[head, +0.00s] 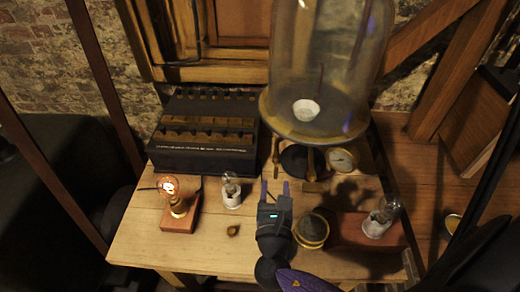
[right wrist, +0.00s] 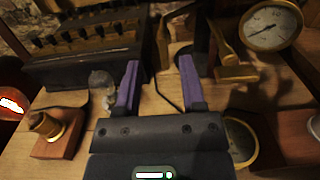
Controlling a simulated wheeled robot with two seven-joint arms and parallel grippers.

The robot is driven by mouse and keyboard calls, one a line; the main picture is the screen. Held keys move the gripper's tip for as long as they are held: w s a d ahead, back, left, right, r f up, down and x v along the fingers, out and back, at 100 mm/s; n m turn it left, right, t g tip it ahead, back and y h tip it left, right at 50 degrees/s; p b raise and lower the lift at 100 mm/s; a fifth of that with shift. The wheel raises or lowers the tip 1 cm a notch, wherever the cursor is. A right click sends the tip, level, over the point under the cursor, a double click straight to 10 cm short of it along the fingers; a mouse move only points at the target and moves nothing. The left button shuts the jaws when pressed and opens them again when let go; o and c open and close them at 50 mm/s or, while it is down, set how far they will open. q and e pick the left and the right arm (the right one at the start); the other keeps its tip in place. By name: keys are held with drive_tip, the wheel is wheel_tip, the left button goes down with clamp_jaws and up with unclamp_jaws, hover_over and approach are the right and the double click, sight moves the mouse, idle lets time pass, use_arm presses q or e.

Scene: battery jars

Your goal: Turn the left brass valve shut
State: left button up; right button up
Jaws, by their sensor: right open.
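The left brass valve (head: 276,151) is a slim upright brass lever under the front left of the glass bell jar (head: 325,60). It also shows in the right wrist view (right wrist: 162,42), beyond the gap between my fingers. Another brass valve (head: 311,163) stands to its right, with a flat brass piece at its foot. It shows in the right wrist view (right wrist: 224,46) too. My right gripper (head: 275,188) is open and empty, its purple fingers pointing at the left valve from the front, apart from it. My left gripper is not in view.
A round gauge (head: 342,159) sits right of the valves. A clear bulb (head: 231,190) and a lit bulb (head: 170,190) on a wooden block stand left. A round brass-rimmed piece (head: 311,231) lies close right of my gripper. A dark switch box (head: 205,135) stands behind left.

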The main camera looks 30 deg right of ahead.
sight(277, 167)
drive_tip(key=x, duration=0.7)
drive_tip(key=shift+w+d+f+b, duration=0.1)
drive_tip(key=shift+w+d+b, duration=0.15)
drive_tip(key=shift+b, duration=0.1)
clamp_jaws()
